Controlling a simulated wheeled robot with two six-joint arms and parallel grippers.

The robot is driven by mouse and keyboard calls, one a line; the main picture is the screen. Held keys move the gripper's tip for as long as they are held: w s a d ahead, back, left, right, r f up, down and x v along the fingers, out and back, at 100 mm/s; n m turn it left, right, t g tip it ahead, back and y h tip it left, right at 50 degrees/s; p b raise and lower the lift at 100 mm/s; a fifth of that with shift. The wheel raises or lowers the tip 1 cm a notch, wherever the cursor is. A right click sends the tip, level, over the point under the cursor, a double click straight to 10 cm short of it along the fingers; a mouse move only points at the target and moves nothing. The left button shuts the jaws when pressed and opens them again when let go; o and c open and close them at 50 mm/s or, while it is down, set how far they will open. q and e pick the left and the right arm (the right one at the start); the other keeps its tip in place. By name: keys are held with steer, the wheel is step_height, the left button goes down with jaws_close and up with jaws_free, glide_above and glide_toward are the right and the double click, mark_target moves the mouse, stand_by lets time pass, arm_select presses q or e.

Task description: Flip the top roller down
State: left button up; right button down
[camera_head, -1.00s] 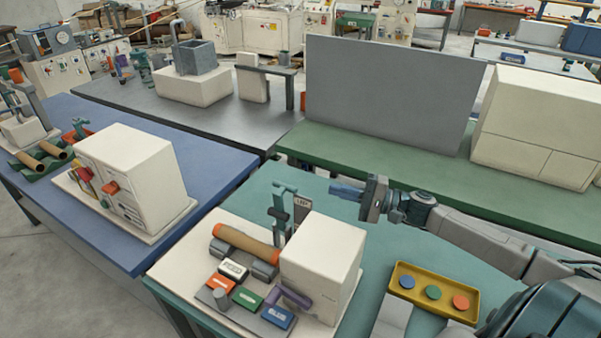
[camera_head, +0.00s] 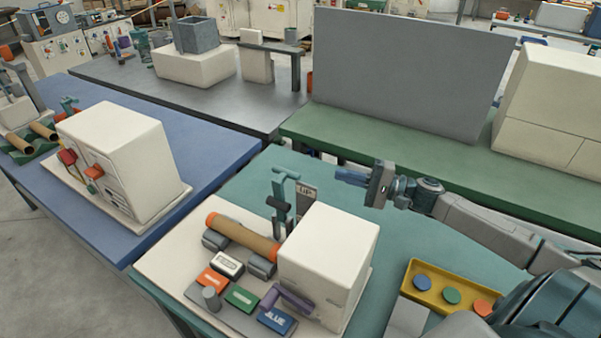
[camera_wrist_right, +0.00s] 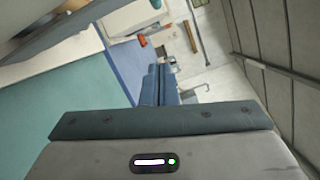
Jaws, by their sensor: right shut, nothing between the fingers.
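The winder has a cream box (camera_head: 330,255) and an orange-brown tube (camera_head: 240,237) lying on grey lower rollers (camera_head: 262,268). Behind the tube a teal upright bracket (camera_head: 286,180) carries a short dark roller (camera_head: 278,203), raised above the tube's right end and apart from it. A small sign (camera_head: 305,194) reading "UP" stands beside it. My right gripper (camera_head: 340,177) is shut and empty, in the air to the right of the bracket and touching nothing. Its blue fingers (camera_wrist_right: 162,85) show together in the right wrist view. My left gripper is not in view.
Orange, white, green and blue blocks (camera_head: 241,296) and a purple lever (camera_head: 288,298) sit at the winder's front. A yellow tray (camera_head: 425,298) with coloured discs lies at right. A grey panel (camera_head: 410,70) stands behind on a green table.

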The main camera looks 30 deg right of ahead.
mark_target(283, 198)
arm_select(q)
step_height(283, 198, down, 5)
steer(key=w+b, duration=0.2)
steer(key=b, duration=0.2)
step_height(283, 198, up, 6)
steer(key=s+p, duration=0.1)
steer(key=p, duration=0.4)
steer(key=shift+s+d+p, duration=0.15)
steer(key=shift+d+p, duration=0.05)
steer(key=shift+p, duration=0.1)
arm_select(e)
steer(key=w+a+r, duration=0.2)
steer(key=w+a, duration=0.3)
steer(key=a, duration=0.5)
